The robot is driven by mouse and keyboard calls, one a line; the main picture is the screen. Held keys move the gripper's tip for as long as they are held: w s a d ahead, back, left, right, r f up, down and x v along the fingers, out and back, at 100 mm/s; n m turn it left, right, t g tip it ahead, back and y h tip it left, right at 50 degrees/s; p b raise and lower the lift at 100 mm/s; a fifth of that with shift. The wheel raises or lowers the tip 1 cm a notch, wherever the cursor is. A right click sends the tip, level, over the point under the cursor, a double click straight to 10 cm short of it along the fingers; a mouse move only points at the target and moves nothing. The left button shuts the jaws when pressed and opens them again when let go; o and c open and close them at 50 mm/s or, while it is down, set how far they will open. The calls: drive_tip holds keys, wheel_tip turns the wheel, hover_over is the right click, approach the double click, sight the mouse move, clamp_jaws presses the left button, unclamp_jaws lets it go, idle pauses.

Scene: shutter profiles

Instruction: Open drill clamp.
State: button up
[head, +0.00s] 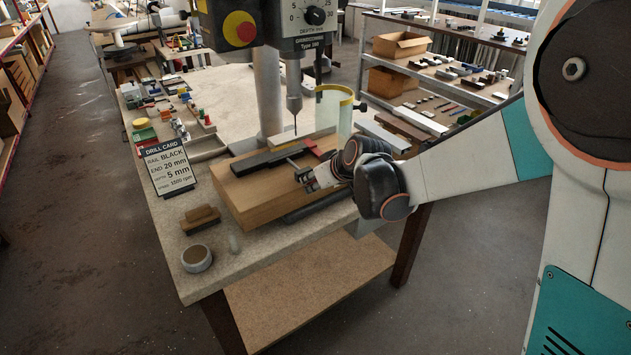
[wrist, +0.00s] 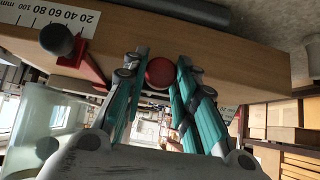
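The drill press (head: 290,45) stands over a wooden drilling fixture (head: 255,197) on the bench. A black bar (head: 262,160) lies on the fixture, with a small red part (head: 312,146) near its right end. My gripper (head: 308,178) is at the fixture's right front side. In the wrist view my gripper (wrist: 162,62) has its teal fingers apart, one on each side of a round red knob (wrist: 160,73) at the wooden block's edge. A narrow gap seems to show beside the knob; contact is unclear. The clamp's jaws cannot be made out.
A clear guard (head: 333,108) with a yellow rim stands right of the drill bit. A drill card (head: 168,165) reading BLACK, 20 mm, 5 mm stands left. A brush (head: 202,219) and a round tin (head: 196,259) are at the front left. In the wrist view a dark post (wrist: 57,38) stands by a scale.

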clamp_jaws()
drive_tip(key=s+d, duration=0.4)
drive_tip(key=s, duration=0.2)
drive_tip(key=shift+s+d, duration=0.2)
drive_tip(key=shift+s, duration=0.1)
drive_tip(key=o, duration=0.9)
unclamp_jaws()
drive_tip(key=shift+s, duration=0.1)
drive_tip(key=shift+c, duration=0.2)
drive_tip(key=v, duration=1.2)
drive_tip(key=shift+d, duration=0.1)
